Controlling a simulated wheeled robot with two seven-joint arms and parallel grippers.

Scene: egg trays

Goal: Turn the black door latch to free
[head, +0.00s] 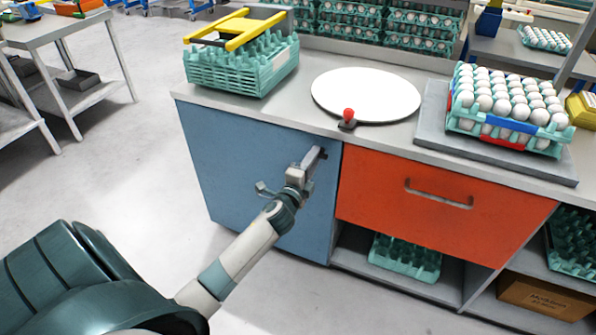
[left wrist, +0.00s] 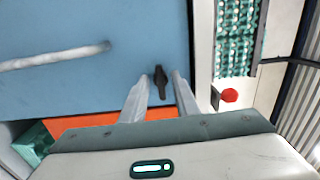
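The black door latch (left wrist: 160,82) is on the blue door (left wrist: 100,25), near its edge, in the left wrist view. It is a small dark piece, long side running up and down in that picture. My left gripper (left wrist: 160,76) is open, one finger on each side of the latch, with blue door showing in the gaps. How deep the fingers reach around it I cannot tell. In the head view my left gripper (head: 315,160) is at the upper right corner of the blue door (head: 235,165) and mostly hides the latch. My right gripper is not in view.
The blue door's grey handle (left wrist: 55,57) is left of the fingers. An orange drawer (head: 440,205) is beside the door. Above, the counter (head: 325,125) holds a red knob (head: 348,114), a white disc (head: 365,93) and an egg tray (head: 552,143). Open floor lies left.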

